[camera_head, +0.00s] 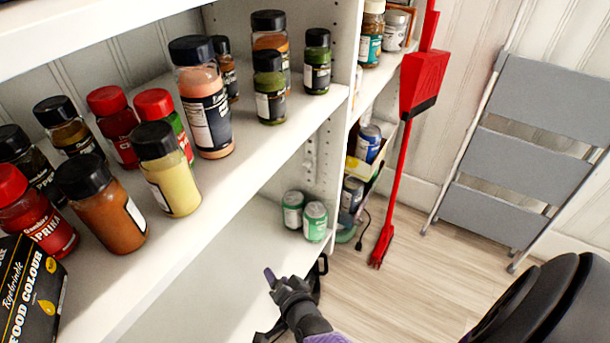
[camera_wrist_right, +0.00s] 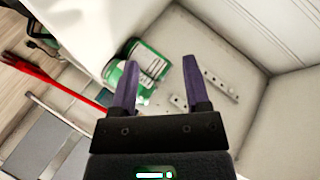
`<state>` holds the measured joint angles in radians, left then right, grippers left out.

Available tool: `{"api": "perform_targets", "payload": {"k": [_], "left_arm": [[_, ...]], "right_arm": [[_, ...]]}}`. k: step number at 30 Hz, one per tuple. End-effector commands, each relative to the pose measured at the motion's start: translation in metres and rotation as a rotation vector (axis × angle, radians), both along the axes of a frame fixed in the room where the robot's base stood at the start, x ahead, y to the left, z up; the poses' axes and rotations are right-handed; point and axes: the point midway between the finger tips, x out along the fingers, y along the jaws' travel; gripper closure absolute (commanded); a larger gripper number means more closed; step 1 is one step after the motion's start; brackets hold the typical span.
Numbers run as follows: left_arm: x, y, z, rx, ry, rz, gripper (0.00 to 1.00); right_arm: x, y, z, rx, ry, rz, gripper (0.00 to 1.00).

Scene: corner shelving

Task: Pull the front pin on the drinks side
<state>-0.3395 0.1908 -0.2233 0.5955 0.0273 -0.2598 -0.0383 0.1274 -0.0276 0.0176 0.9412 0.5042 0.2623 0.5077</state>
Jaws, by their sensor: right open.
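Two green-and-white drink cans (camera_head: 315,222) stand on the lower white shelf, by the upright side panel. In the right wrist view the cans (camera_wrist_right: 150,64) lie beyond my fingers. That view also shows two short pale perforated strips, a left one (camera_wrist_right: 179,103) and a right one (camera_wrist_right: 220,85), on the pale panel. I cannot make out a separate front pin for certain. My right gripper (camera_wrist_right: 160,60) is open with nothing between its purple fingers. In the head view the right gripper (camera_head: 274,280) is low, nearer than the cans and apart from them. My left gripper is not seen.
The upper shelf (camera_head: 225,190) carries several spice jars (camera_head: 205,110) and a black food colour box (camera_head: 28,290). Past the side panel stand more cans (camera_head: 368,145), a red long-handled tool (camera_head: 425,82) and a grey folding step ladder (camera_head: 530,110). The lower shelf front is bare.

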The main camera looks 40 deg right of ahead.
Motion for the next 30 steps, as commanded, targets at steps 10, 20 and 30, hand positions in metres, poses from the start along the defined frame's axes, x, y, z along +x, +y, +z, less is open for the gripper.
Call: {"api": "perform_targets", "payload": {"k": [10, 20, 30], "left_arm": [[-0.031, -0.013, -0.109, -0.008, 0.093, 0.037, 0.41], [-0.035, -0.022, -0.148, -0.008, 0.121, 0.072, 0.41], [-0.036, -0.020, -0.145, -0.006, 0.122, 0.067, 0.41]], "right_arm": [[0.119, -0.049, 0.106, 0.985, -1.038, -0.693, 0.40], [0.109, -0.080, 0.135, 1.651, -1.615, -1.032, 0.40], [0.111, -0.083, 0.138, 1.652, -1.615, -1.028, 0.40]]}}
